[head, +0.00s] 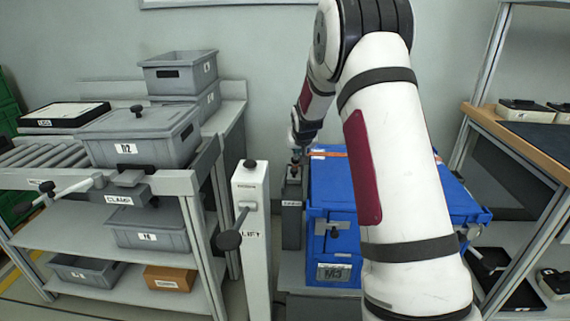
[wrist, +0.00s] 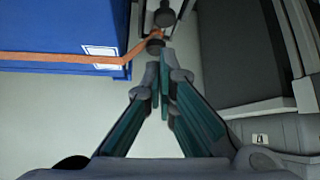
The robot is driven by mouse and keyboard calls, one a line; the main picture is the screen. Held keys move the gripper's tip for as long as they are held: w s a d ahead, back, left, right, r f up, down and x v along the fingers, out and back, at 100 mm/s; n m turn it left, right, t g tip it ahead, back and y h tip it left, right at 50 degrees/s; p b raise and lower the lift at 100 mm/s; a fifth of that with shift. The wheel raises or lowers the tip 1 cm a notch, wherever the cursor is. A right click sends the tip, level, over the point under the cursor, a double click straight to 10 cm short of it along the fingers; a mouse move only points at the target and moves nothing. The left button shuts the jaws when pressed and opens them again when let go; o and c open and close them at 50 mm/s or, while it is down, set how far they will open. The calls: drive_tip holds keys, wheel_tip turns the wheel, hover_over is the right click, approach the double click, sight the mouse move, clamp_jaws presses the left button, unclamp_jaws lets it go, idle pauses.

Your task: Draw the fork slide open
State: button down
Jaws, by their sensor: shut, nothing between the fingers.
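No label that I can read names the fork slide, so I cannot tell for certain which part it is. A narrow grey unit (head: 291,222) with an unreadable label stands between the lift post and the blue crate. My gripper (head: 296,158) is over its top, pointing down. In the wrist view my gripper (wrist: 159,78) is shut with nothing between its fingers. Just beyond the fingertips are a dark round knob (wrist: 155,43) and a second knob (wrist: 165,14). I cannot tell whether the fingertips touch the nearer knob.
The blue crate (head: 331,225) marked M3 has an orange strap (wrist: 75,60) across it. The white lift post (head: 254,260) with a black-knobbed lever stands in front. A conveyor with a grey lidded bin (head: 140,137) is at left; a wooden-topped bench (head: 520,140) is at right.

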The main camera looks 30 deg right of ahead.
drive_tip(key=shift+w+f, duration=0.15)
drive_tip(key=shift+w, duration=0.1)
drive_tip(key=b, duration=0.2)
approach(294, 164)
drive_tip(key=x, duration=0.5)
drive_tip(key=shift+w+f, duration=0.15)
